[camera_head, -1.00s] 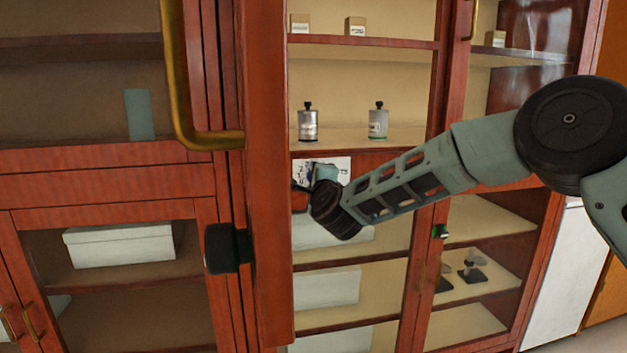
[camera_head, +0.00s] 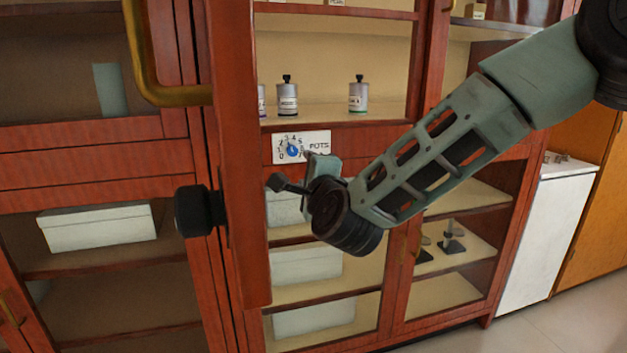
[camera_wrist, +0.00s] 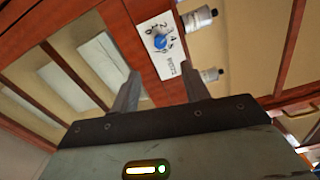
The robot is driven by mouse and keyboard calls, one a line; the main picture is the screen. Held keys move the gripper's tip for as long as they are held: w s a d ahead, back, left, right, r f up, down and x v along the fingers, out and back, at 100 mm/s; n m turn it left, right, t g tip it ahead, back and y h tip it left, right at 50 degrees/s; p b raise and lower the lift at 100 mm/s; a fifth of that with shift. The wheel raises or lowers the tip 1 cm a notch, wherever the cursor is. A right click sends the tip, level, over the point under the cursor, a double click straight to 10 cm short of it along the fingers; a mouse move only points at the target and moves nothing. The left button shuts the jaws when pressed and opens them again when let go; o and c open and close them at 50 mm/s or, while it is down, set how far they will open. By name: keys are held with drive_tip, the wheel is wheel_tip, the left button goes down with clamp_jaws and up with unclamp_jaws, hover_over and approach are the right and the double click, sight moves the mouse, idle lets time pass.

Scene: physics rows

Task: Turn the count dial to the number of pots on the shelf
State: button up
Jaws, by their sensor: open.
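The count dial is a blue knob (camera_head: 292,150) on a white plate (camera_head: 318,137) marked with numbers and "POTS", on the red-brown rail below the pot shelf. I cannot tell exactly which number it points at. On the shelf (camera_head: 390,110) I see two metal pots with black-knobbed lids, a left one (camera_head: 288,98) and a right one (camera_head: 358,95). A third pot (camera_head: 262,100) is partly hidden behind the door edge. My gripper (camera_head: 300,172) is open and empty, just below the plate. In the wrist view the knob (camera_wrist: 160,42) lies beyond my fingertips (camera_wrist: 161,74), apparently untouched.
White boxes (camera_head: 305,265) fill lower shelves. Small boxes stand on the shelf above. Floor is clear at lower right.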

drive_tip(key=v, duration=0.4)
